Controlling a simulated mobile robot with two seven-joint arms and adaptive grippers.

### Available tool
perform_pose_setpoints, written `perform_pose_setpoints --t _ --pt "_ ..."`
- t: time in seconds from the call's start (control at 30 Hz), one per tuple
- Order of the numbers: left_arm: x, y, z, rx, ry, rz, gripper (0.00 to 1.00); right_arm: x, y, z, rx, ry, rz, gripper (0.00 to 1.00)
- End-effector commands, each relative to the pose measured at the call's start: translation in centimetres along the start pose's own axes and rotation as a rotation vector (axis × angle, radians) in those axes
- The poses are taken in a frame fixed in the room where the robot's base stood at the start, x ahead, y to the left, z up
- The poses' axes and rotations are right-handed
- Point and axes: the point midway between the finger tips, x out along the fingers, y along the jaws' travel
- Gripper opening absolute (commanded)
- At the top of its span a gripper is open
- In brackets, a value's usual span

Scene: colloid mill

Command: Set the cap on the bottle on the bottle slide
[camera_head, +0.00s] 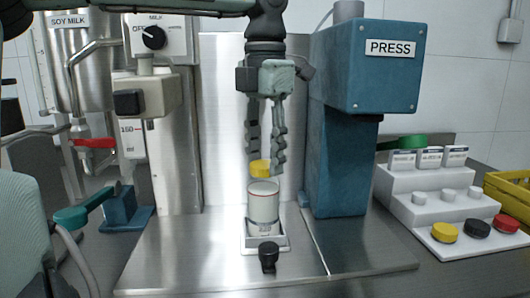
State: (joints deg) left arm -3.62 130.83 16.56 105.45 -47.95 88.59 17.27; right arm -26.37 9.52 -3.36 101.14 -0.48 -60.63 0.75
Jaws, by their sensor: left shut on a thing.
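The bottle (263,205) is white with a thin red line near its top. It stands upright on the bottle slide (281,241), a pale tray with a black knob (268,254) in front. My left gripper (265,167) points straight down over the bottle, shut on a yellow cap (260,167). My right gripper is not in view.
The blue press (347,160) stands close on the right of the bottle. A white stepped rack (392,189) at right holds several caps. The milk dispenser (171,125) and a blue valve with a green handle (121,209) are at left. The steel plate's front (190,262) is clear.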

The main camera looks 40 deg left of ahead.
Motion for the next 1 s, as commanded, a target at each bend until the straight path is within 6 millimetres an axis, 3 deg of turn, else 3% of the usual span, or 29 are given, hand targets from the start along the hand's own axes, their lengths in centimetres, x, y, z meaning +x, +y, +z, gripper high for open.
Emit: perform_pose_setpoints --t 0.2,0.23,0.4,0.63,0.8,1.0 --pt "-0.01 0.00 0.00 0.000 0.000 0.000 0.30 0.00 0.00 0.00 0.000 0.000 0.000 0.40" --pt "-0.01 0.01 0.00 0.000 0.000 0.000 0.41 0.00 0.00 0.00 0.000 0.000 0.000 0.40" --pt "-0.01 0.01 0.00 0.000 0.000 0.000 0.62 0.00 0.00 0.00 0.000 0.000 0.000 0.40" --pt "-0.01 0.01 0.00 0.000 0.000 0.000 0.64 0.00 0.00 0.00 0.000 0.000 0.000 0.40" --pt "-0.01 0.01 0.00 0.000 0.000 0.000 0.85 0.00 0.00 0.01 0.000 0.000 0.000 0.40" --pt "-0.01 0.01 0.00 0.000 0.000 0.000 0.87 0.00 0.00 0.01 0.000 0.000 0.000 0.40"
